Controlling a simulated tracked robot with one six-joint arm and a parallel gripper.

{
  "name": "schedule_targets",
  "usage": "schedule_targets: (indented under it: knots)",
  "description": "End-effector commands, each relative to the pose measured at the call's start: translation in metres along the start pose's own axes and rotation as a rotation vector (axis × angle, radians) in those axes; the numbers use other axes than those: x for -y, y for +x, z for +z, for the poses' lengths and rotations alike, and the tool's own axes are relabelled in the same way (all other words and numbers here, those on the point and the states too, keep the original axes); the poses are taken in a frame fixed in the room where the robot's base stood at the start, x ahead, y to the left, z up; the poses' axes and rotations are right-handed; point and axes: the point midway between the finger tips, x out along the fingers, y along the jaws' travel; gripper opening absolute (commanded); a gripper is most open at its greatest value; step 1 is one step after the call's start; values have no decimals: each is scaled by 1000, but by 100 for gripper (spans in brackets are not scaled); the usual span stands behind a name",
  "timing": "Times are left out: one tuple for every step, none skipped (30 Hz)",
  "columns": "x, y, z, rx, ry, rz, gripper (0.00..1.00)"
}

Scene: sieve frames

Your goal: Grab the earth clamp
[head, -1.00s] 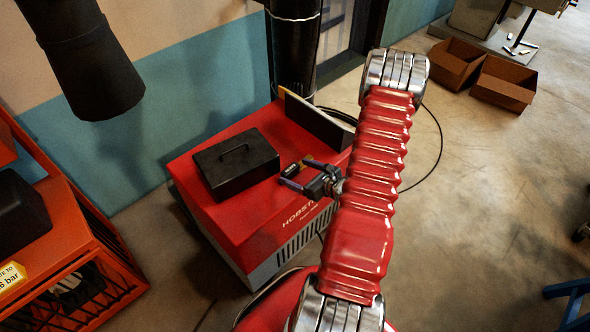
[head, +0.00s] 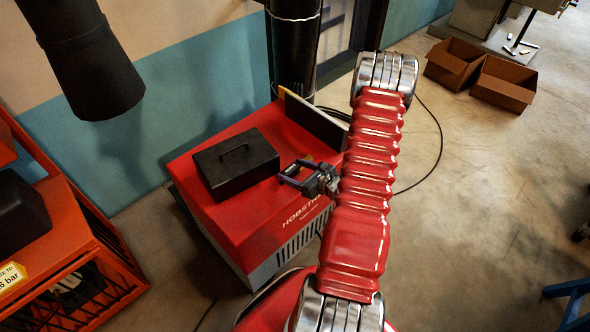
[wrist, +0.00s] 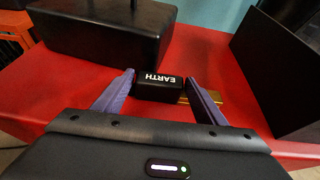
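The earth clamp (wrist: 157,88) is a black block marked EARTH with a brass-coloured part at its right, lying on the red top of the welding machine (head: 240,226). In the wrist view my gripper (wrist: 161,76) has its two purple-blue fingers spread, one at each side of the black block. The right finger crosses in front of the brass part. Whether the fingers touch the block is not clear. In the head view my gripper (head: 291,171) is low over the machine top, and the clamp is mostly hidden there.
A black box with a handle (head: 234,164) stands on the machine just left of my gripper; it shows in the wrist view (wrist: 97,35). A dark upright panel (head: 315,120) stands at the machine's back right. An orange cage (head: 75,240) is at left. Cardboard boxes (head: 503,84) lie far right.

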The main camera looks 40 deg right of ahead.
Motion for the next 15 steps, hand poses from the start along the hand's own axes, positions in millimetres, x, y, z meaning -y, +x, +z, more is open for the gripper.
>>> schedule_targets:
  knots:
    - [0, 0, 0, 0, 0, 0, 62]
    - [0, 0, 0, 0, 0, 0, 59]
    - [0, 0, 0, 0, 0, 0, 57]
    - [0, 0, 0, 0, 0, 0, 54]
    - [0, 0, 0, 0, 0, 0, 52]
    - [0, 0, 0, 0, 0, 0, 50]
    - [0, 0, 0, 0, 0, 0, 47]
    - [0, 0, 0, 0, 0, 0, 45]
    - [0, 0, 0, 0, 0, 0, 42]
    - [0, 0, 0, 0, 0, 0, 40]
    - [0, 0, 0, 0, 0, 0, 38]
    - [0, 0, 0, 0, 0, 0, 35]
    - [0, 0, 0, 0, 0, 0, 33]
    - [0, 0, 0, 0, 0, 0, 31]
    - [0, 0, 0, 0, 0, 0, 28]
